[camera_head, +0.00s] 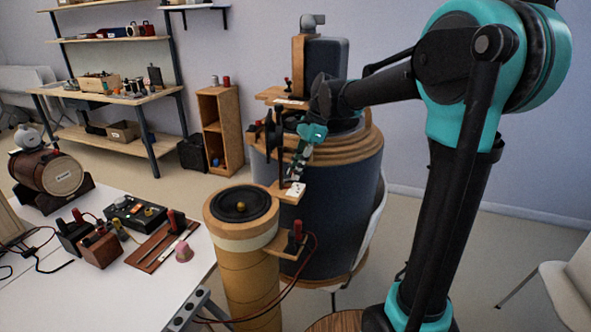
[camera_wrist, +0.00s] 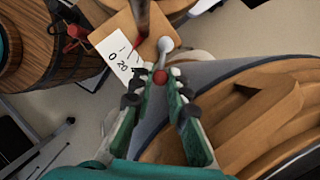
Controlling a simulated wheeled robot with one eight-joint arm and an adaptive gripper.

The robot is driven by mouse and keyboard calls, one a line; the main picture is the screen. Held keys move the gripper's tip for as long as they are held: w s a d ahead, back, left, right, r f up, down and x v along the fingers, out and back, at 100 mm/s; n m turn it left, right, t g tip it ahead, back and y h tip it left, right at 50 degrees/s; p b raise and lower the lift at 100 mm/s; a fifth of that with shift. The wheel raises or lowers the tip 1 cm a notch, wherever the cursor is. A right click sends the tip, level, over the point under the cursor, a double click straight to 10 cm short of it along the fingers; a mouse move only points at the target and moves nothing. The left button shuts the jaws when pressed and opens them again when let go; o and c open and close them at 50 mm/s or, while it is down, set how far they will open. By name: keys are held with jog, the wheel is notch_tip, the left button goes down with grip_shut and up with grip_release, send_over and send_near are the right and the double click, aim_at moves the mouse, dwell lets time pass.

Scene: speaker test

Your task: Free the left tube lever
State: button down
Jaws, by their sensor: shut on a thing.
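My gripper (camera_head: 297,175) reaches down beside the big dark blue drum (camera_head: 340,230). In the wrist view my gripper (camera_wrist: 158,80) is shut, with a small red knob (camera_wrist: 160,77) between its fingertips; I take this as the lever's knob. A pale round-ended piece (camera_wrist: 165,44) lies just beyond it. The wooden bracket (camera_wrist: 150,50) under it carries a white card (camera_wrist: 117,55) marked 0 and 20; this card (camera_head: 296,189) also shows in the head view. Most of the lever is hidden by my fingers.
A wooden tube (camera_head: 250,280) with a black speaker on top stands in front, with a red and black terminal bracket (camera_head: 290,243) and trailing wires. A white table (camera_head: 120,280) with small devices is at left. A white chair (camera_head: 565,285) is at right.

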jog(key=c, duration=1.5)
grip_release()
jog(key=v, duration=1.2)
